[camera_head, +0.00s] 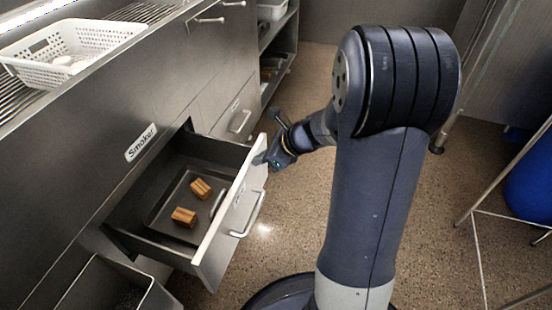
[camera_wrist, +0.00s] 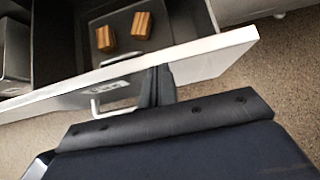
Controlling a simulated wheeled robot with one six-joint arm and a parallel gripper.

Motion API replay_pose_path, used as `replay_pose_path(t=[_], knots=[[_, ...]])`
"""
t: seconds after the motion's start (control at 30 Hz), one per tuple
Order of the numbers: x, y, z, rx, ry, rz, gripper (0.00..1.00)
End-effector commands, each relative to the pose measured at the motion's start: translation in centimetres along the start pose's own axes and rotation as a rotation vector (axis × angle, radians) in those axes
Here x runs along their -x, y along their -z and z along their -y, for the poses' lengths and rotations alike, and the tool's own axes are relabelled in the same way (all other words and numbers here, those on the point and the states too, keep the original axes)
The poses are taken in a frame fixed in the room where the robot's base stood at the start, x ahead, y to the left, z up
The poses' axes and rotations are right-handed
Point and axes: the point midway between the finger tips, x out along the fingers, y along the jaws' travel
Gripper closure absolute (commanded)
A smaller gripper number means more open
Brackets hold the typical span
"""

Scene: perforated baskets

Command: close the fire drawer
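The drawer (camera_head: 228,228) below the "Smoker" label (camera_head: 141,142) stands pulled out, with a pale front panel and a bar handle (camera_head: 250,214). The panel carries a small label that is too small to read. Two wooden blocks, one (camera_head: 184,217) nearer and one (camera_head: 201,188) farther, lie on a tray inside. My gripper (camera_head: 262,160) is at the top far corner of the drawer front. In the wrist view its dark fingers (camera_wrist: 156,88) are against or very near the outer face of the front panel (camera_wrist: 205,62). The fingers look together, with nothing visible between them.
A white perforated basket (camera_head: 70,55) sits on the counter at the upper left. Another closed drawer (camera_head: 240,118) and open shelves are farther back. An open metal bin (camera_head: 118,285) is at the lower left. A metal-legged rack and a blue container (camera_head: 530,185) are at the right. The speckled floor between is clear.

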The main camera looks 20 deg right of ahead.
Motion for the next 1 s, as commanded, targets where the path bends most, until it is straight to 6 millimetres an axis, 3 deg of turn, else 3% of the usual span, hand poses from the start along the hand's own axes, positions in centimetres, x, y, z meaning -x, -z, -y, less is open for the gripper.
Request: replay_pose_path(t=[0.03,0.5,0.73,1.0], knots=[[-0.9,-1.3,-0.2,0.005,-0.007,-0.001,1.00],[-9.8,-10.3,-0.2,0.003,-0.005,-0.001,1.00],[-13.1,-13.4,-0.1,0.002,-0.003,-0.001,1.00],[-15.0,-15.1,0.0,0.001,-0.001,-0.001,1.00]])
